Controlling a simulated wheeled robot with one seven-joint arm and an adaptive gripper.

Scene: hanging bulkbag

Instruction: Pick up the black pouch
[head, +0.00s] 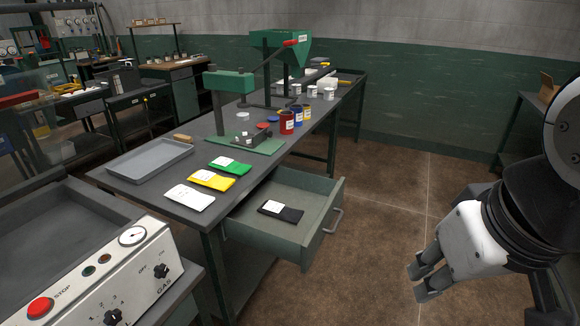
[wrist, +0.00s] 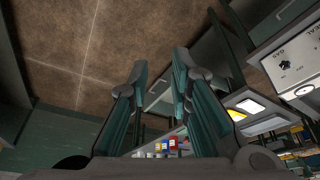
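The black pouch (head: 281,211) lies flat in an open green drawer (head: 262,231) under the workbench, with a white label on it. My gripper (head: 420,283) is at the lower right of the head view, to the right of the drawer and well apart from the pouch. In the wrist view my gripper (wrist: 160,62) shows two fingers with a gap between them and nothing held. I cannot make out the black pouch in the wrist view.
White (head: 189,197), yellow (head: 212,180) and green (head: 230,165) pouches lie on the bench above the drawer. A grey tray (head: 150,160) and a green lever press (head: 232,82) stand behind. The drawer handle (head: 335,220) juts out. The floor (head: 390,215) right of the drawer is clear.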

